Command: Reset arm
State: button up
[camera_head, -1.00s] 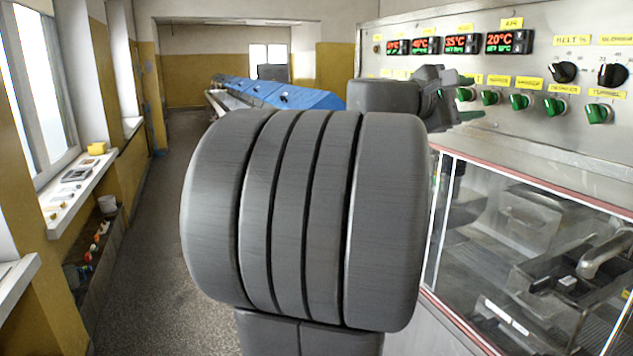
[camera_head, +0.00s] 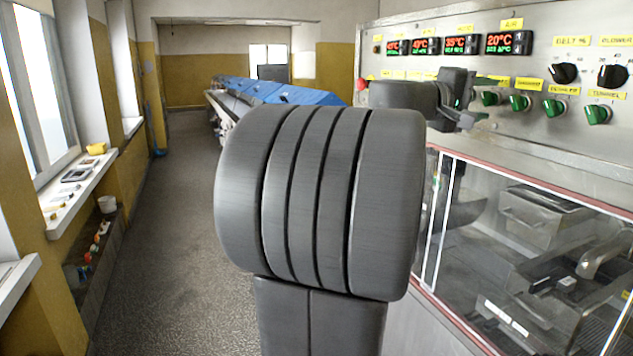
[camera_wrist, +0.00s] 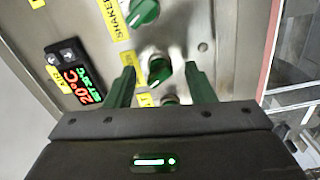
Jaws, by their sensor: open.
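My gripper (camera_head: 466,108) is at the upper right of the head view, in front of the control panel (camera_head: 572,128) and left of several green knobs. My grey arm fills the middle of that view and hides part of the panel. In the wrist view my gripper (camera_wrist: 160,82) is open and empty, its two green-tinted fingers apart. A green knob (camera_wrist: 158,70) shows between the fingers, further off on the panel. I cannot tell the exact gap to it, and no contact is visible.
A glass-fronted cabinet (camera_head: 530,260) stands below the panel on the right. A blue-covered conveyor (camera_head: 290,95) runs off behind my arm. A window sill (camera_head: 75,190) with small items is on the left. The floor (camera_head: 175,250) between is clear.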

aim_at(484, 99)
jog(key=m+p, duration=0.1)
jog(key=m, duration=0.3)
jog(key=shift+b+v, duration=0.75)
jog(key=shift+v, duration=1.4)
jog(key=shift+a, duration=0.1)
